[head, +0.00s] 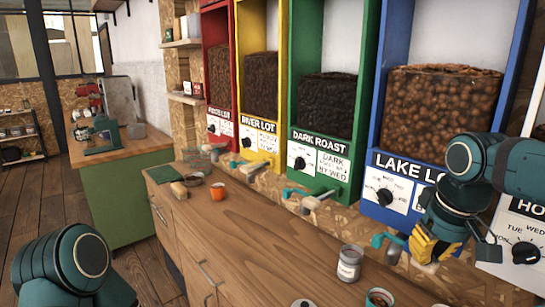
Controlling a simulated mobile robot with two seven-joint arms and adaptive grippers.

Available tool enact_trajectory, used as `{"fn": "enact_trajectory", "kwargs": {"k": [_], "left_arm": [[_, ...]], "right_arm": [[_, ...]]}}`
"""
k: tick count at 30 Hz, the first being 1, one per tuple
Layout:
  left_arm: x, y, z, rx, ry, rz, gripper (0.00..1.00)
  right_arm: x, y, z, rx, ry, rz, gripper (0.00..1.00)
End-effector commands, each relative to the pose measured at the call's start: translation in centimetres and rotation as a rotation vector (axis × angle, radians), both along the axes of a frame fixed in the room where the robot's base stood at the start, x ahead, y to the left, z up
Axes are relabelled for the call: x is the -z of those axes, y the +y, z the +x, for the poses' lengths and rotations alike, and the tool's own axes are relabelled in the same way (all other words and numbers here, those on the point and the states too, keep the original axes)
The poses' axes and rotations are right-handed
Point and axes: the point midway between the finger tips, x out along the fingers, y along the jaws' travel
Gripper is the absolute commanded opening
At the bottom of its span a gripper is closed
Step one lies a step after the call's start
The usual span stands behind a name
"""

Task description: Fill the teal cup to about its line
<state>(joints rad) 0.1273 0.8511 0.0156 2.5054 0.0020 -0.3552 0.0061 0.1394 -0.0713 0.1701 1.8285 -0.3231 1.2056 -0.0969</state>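A teal-rimmed cup (380,299) stands on the wooden counter at the bottom edge of the head view, partly cut off. Something brown shows inside it; its line and fill level cannot be made out. My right gripper (428,246), with yellow finger pads, is in front of the blue LAKE LOT dispenser (402,170), low by its base and right of a teal lever (384,239). The cup is below and left of this gripper, apart from it. The finger gap is too unclear to judge. My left arm shows at bottom left, but its gripper is out of view.
Green, yellow and red dispensers line the wall, with levers jutting over the counter. The counter's middle is clear.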

Motion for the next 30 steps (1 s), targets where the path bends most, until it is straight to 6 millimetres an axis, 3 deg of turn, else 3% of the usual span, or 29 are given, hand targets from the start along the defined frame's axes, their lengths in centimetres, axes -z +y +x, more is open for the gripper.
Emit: {"fn": "enact_trajectory", "kwargs": {"k": [19, 30], "left_arm": [[1.3, 0.0, 0.0, 0.0, 0.0, 0.0, 0.0], [1.2, 0.0, 0.0, 0.0, 0.0, 0.0, 0.0]], "right_arm": [[1.9, 0.0, 0.0, 0.0, 0.0, 0.0, 0.0], [1.8, 0.0, 0.0, 0.0, 0.0, 0.0, 0.0]]}}
